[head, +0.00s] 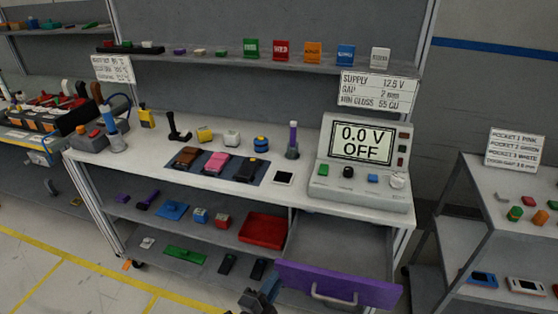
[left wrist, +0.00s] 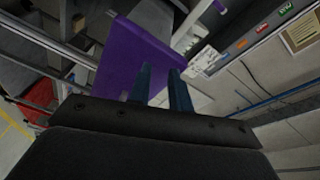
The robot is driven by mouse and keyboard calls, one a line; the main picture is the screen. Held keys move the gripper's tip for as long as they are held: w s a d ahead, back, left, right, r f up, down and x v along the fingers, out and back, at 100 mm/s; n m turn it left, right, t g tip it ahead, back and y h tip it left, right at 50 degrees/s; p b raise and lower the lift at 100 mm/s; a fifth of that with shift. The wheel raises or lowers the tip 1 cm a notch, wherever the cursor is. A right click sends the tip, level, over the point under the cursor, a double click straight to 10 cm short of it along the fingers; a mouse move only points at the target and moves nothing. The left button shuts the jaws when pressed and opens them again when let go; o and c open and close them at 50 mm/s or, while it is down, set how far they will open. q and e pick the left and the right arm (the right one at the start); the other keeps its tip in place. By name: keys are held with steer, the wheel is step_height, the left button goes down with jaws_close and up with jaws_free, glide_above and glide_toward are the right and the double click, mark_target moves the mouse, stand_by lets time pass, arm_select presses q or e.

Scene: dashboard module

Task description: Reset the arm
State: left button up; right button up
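My left gripper (head: 264,292) shows at the bottom edge of the head view, just left of the purple drawer front (head: 340,287). In the left wrist view its two dark blue fingers (left wrist: 161,72) stand apart with nothing between them. The purple drawer front (left wrist: 130,55) is beyond the fingertips in that view; I cannot tell whether they touch it. The drawer is pulled out from the bench and looks empty inside. Its grey handle (head: 335,298) is to the right of my gripper and is not held. My right gripper is not in view.
The white workbench (head: 130,150) carries a tester (head: 362,160) reading 0.0 V OFF and several small parts. Lower shelves hold a red tray (head: 262,227) and other parts. A side rack (head: 480,190) stands at the right. Yellow-lined floor at the lower left is clear.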

arm_select(q)
steer(key=s+a+f+n+g+y, duration=0.3)
steer(key=s+a+n+g+y, duration=0.15)
steer(key=a+n, duration=0.3)
steer(key=s+a+f+n+g+y, duration=0.3)
steer(key=a+f+n+y, duration=0.15)
steer(key=a+n, duration=0.35)
steer(key=s+a+n+g, duration=0.2)
steer(key=s+a+g, duration=0.3)
steer(key=s, duration=0.5)
steer(key=s+d+f+g+h, duration=0.1)
steer(key=s+d+f+g, duration=0.1)
steer(key=d+f, duration=0.4)
step_height(320, 180, down, 2)
steer(key=shift+s+f, duration=0.25)
steer(key=shift+s, duration=0.25)
